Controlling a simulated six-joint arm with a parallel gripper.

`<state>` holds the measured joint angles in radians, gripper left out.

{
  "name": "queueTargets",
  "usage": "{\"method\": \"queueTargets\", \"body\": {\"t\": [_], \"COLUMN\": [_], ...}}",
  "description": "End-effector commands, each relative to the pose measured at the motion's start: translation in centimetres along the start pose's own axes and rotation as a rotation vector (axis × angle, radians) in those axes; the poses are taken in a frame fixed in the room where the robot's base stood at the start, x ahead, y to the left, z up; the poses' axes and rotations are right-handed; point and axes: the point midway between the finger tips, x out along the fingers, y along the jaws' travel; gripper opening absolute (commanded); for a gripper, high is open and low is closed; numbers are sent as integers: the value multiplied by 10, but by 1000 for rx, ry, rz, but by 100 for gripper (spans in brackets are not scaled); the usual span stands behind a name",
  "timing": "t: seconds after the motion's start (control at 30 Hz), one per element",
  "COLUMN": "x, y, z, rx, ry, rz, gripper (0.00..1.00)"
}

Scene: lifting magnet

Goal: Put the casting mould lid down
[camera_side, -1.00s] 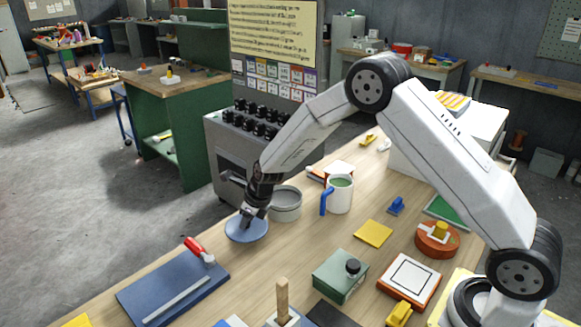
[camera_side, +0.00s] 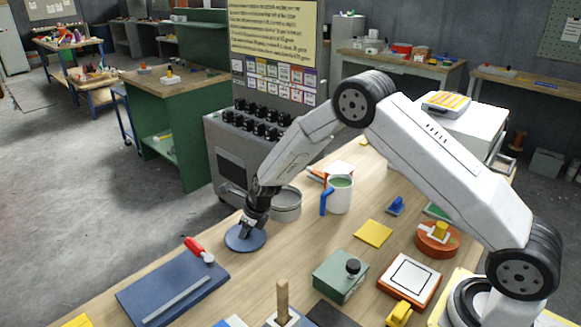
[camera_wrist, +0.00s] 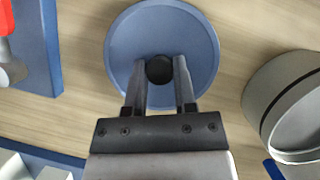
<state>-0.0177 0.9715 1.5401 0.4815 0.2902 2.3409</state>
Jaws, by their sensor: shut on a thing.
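The casting mould lid (camera_side: 241,241) is a round blue disc with a dark knob in its middle. My gripper (camera_side: 248,229) points down at it in the side view. In the wrist view the two fingers of my gripper (camera_wrist: 160,78) are closed around the black knob, with the blue lid (camera_wrist: 160,30) flat below them. The lid lies level at or very close to the wooden table top; I cannot tell for certain that it touches.
A grey round pot (camera_side: 286,207) stands just right of the lid, with a green-filled mug (camera_side: 341,196) beyond. A blue board (camera_side: 165,284) with a red-handled tool lies to the front left. A green box (camera_side: 341,277) stands to the right.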

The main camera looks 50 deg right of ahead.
Motion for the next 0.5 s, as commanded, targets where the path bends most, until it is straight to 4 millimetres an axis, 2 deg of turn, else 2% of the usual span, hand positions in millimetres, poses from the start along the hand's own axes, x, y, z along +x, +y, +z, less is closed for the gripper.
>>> {"method": "queueTargets", "body": {"t": [0.2, 0.23, 0.33, 0.5], "x": [2, 2, 2, 2], "y": [0, 0, 0, 0], "z": [-1, -1, -1, -1], "rx": [1, 1, 0, 0], "ry": [0, 0, 0, 0], "rz": [0, 0, 0, 0], "gripper": [0, 37, 69, 69]}}
